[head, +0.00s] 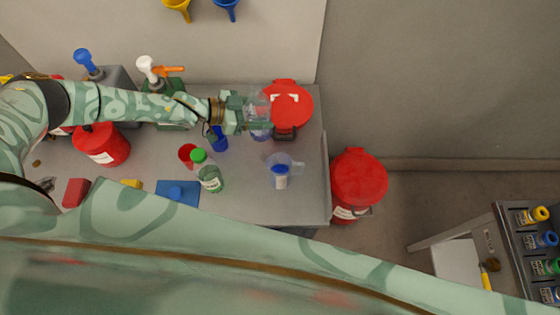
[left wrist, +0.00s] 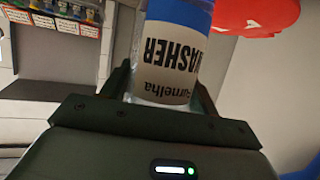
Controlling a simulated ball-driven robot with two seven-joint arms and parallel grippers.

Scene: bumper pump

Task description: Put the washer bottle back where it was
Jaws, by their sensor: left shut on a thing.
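The washer bottle (left wrist: 172,52) is clear with blue in it and a white label reading WASHER, upside down in the left wrist view. My left gripper (head: 258,114) is shut on it, with a finger on each side of the bottle. In the head view my gripper is over the right part of the grey bench (head: 240,195), beside a red round container. There the bottle is largely hidden by the gripper; a blue and clear part shows just below the fingers. I cannot tell whether its base touches the bench. My right gripper is not in view.
The red container (head: 294,108) is close to my left gripper. A clear jug with blue (head: 280,178), a green-capped bottle (head: 209,176) and a red cup (head: 187,153) stand nearby. A red bin (head: 358,180) stands on the floor.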

